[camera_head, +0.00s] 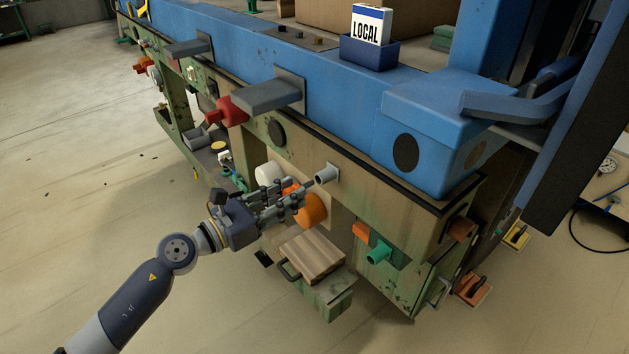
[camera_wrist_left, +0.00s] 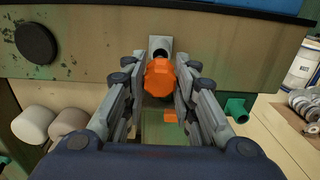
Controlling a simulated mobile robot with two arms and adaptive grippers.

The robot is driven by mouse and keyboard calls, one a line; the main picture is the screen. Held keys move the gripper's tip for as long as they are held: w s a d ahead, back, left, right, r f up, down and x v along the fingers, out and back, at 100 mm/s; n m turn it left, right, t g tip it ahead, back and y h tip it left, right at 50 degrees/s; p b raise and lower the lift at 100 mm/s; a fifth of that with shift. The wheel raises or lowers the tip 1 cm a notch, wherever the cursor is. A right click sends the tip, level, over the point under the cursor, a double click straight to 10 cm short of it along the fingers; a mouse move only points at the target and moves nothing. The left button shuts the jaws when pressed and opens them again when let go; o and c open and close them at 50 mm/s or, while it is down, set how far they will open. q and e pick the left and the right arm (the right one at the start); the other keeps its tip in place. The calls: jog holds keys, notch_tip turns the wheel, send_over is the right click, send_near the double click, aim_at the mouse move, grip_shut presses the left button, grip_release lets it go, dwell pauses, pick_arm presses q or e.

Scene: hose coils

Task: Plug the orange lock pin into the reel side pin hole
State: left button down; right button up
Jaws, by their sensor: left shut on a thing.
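My left gripper (camera_head: 300,198) reaches in from the left at the front of the green machine. It is shut on the orange lock pin (camera_head: 314,208), whose rounded orange end shows beyond the fingers. In the left wrist view the orange pin (camera_wrist_left: 159,76) sits between the two sets of fingers. A grey tubular socket (camera_head: 327,174) sticks out of the panel near the fingertips. In the left wrist view this socket (camera_wrist_left: 160,46) shows a dark opening just above the pin, which partly covers it. I cannot tell whether they touch. My right gripper is out of view.
A white cylinder (camera_head: 268,172) sits left of the gripper. A teal tube (camera_head: 378,252) and an orange block (camera_head: 360,230) are to the right. A wooden-topped box (camera_head: 312,252) with a handle stands out below. A grey ledge (camera_head: 268,95) juts out above.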

pick_arm(q)
jog(key=b+v, duration=0.2)
jog(key=v, duration=0.4)
dwell(0.6)
jog(key=shift+s, duration=0.15)
jog(key=s+d+f, duration=1)
jog(key=d+f, duration=0.1)
jog(key=d, duration=0.2)
jog(key=shift+s+d+f, duration=0.25)
jog(key=shift+s+d, duration=0.15)
dwell(2.1)
